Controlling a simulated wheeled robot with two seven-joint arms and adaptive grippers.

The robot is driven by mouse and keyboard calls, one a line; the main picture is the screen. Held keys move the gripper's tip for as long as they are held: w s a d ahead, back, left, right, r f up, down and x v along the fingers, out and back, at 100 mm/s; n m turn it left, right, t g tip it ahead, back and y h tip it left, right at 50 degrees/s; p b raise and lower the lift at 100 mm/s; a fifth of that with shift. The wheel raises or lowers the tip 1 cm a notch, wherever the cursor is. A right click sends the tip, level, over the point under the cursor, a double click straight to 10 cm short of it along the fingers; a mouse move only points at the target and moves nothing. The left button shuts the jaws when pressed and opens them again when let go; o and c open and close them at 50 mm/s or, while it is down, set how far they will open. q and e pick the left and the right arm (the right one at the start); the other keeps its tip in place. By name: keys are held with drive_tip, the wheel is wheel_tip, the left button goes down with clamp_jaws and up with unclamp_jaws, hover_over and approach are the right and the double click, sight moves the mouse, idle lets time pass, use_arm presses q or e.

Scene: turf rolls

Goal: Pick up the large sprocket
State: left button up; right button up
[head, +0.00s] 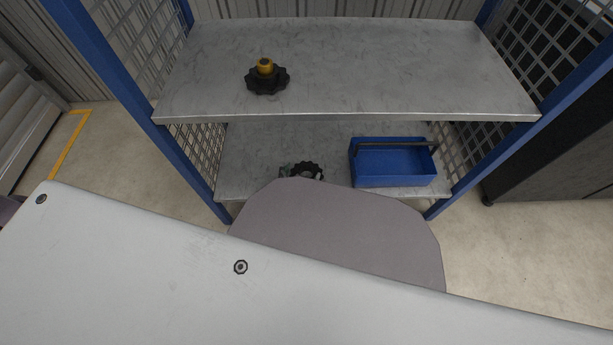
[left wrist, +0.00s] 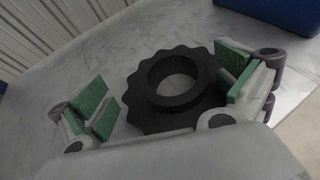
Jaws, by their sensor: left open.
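A black toothed sprocket with a raised ring and round hole lies flat on the lower shelf; it is partly hidden in the head view (head: 308,168) and shows large in the left wrist view (left wrist: 201,98). My left gripper (left wrist: 168,88) is open, its green-padded fingers on either side of the sprocket. The right pad is very close to the teeth; I cannot tell if it touches. A gap shows at the left pad. In the head view my own arm hides most of the left gripper. My right gripper is not in view.
Another black toothed wheel (head: 267,84) with a yellow part (head: 265,66) on top sits on the upper shelf (head: 400,70). A blue toolbox (head: 392,166) stands on the lower shelf (head: 250,150), right of the sprocket. Blue posts and mesh sides bound the rack.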

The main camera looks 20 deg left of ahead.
use_arm(q)
drive_tip(key=shift+w+d+f, duration=0.1)
drive_tip(key=shift+w+f, duration=0.15)
drive_tip(key=shift+w, duration=0.35)
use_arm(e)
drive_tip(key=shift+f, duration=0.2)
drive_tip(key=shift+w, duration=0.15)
use_arm(q)
drive_tip(key=c, duration=1.3)
drive_tip(key=shift+o, duration=0.2)
drive_tip(key=shift+r, duration=0.2)
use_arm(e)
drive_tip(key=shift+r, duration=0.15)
use_arm(q)
drive_tip(key=shift+r+p, duration=1.85)
drive_tip(key=shift+r, duration=0.4)
drive_tip(key=shift+r+p, duration=1.95)
drive_tip(key=shift+r, duration=0.65)
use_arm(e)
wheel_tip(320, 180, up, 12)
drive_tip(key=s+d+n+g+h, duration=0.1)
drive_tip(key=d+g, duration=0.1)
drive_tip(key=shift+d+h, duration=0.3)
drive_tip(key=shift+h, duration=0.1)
